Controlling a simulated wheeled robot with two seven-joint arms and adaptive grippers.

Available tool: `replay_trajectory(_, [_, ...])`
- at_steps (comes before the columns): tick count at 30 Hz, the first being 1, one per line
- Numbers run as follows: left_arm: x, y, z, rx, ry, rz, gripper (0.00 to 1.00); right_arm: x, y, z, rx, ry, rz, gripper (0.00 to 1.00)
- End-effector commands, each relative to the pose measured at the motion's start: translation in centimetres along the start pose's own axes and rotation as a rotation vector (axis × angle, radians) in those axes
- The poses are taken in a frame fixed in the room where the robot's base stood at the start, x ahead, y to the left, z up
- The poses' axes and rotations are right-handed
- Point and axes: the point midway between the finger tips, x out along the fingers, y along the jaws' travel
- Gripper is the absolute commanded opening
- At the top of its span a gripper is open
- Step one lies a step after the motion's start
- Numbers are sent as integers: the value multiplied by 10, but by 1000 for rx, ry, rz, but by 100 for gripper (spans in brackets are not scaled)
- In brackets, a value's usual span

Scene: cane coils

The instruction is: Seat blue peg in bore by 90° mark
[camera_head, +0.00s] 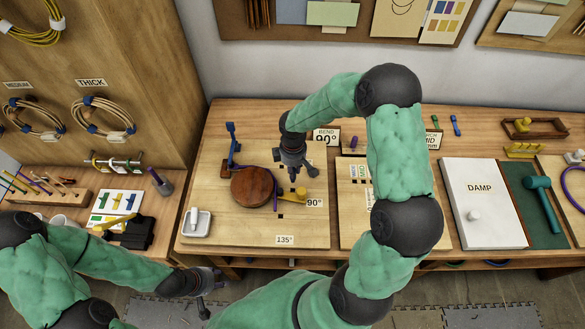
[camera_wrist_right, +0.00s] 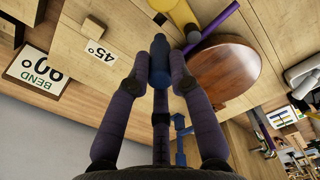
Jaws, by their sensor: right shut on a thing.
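The 90° mark (camera_head: 314,203) lies right of the disc. A dark square bore (camera_head: 280,216) shows below and left of this mark, apart from the peg. A yellow piece (camera_head: 291,196) and a purple cane (camera_head: 275,190) lie against the disc's right side. The 45° mark (camera_wrist_right: 99,50) shows in the right wrist view. My left gripper (camera_head: 212,292) looks open and empty before the table's front edge.
A blue upright clamp (camera_head: 232,145) stands behind the disc. A white dish (camera_head: 197,222) sits at the board's left. The "BEND 90°" card (camera_head: 326,136) stands at the back. My right arm hides part of the second board (camera_head: 348,225).

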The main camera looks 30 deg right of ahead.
Motion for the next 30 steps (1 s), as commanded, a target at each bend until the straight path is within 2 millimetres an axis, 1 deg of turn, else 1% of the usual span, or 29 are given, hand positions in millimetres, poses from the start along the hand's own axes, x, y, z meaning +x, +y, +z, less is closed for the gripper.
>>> replay_trajectory(3, [-2, 1, 0, 0, 0, 0, 40, 0, 0, 0, -36, 0, -1, 4])
replay_trajectory(24, [41, -14, -2, 0, 0, 0, 40, 54, 0, 0, -32, 1, 0, 4])
replay_trajectory(30, [44, -16, -2, 0, 0, 0, 40, 58, 0, 0, -31, 1, 0, 4])
